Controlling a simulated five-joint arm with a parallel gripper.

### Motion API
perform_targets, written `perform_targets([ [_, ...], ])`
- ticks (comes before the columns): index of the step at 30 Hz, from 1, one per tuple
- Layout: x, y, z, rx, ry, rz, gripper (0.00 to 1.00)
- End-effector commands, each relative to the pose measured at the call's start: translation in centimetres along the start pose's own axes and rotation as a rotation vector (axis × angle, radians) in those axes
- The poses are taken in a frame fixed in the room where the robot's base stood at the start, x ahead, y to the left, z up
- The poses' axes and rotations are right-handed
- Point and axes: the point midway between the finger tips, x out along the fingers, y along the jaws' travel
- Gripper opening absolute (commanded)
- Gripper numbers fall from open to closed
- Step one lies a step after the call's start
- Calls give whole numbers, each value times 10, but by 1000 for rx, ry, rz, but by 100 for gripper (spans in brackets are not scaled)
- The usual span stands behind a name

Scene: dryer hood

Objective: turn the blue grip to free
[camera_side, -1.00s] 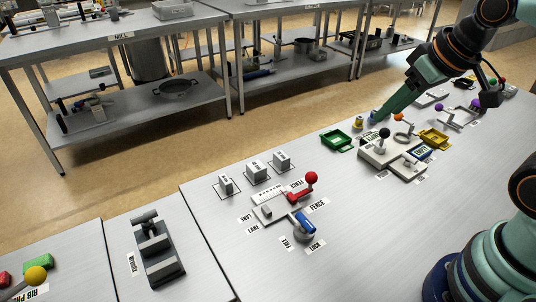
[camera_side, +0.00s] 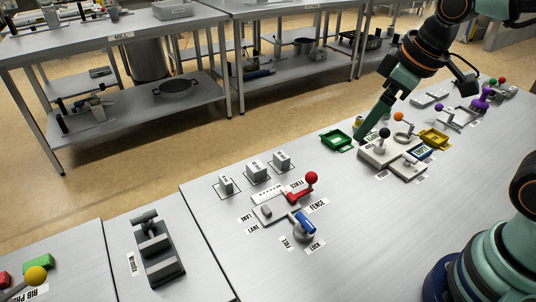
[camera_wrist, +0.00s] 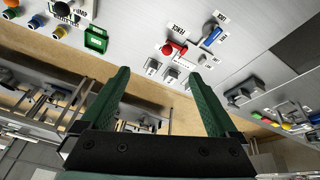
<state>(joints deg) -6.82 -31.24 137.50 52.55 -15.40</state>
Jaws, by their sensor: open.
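The blue grip (camera_side: 305,222) is a short blue handle on a round grey base on the near part of the bench. It points up and to the left in the side view. In the wrist view the blue grip (camera_wrist: 212,36) is at the upper right, beyond the right finger. My gripper (camera_wrist: 158,76) has its two green fingers wide apart with nothing between them. In the side view my gripper (camera_side: 364,133) is well behind and right of the grip.
A red-knobbed lever (camera_side: 311,178) stands just behind the blue grip. Several grey blocks (camera_side: 256,170) stand behind it. A green tray (camera_side: 337,141) and a black-knobbed box (camera_side: 384,150) are near my gripper. The bench right of the grip is clear.

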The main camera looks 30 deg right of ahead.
Motion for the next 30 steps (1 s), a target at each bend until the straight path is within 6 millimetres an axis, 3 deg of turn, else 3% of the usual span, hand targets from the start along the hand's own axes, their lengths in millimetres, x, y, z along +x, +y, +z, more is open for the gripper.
perform_targets([
  [9,54,-76,-24,-758,-187,-180,95],
  [15,78,-111,-25,-1074,-243,-270,95],
  [23,92,-122,-21,-1174,-260,-301,95],
  [30,128,-125,-6,-1171,-263,-302,95],
])
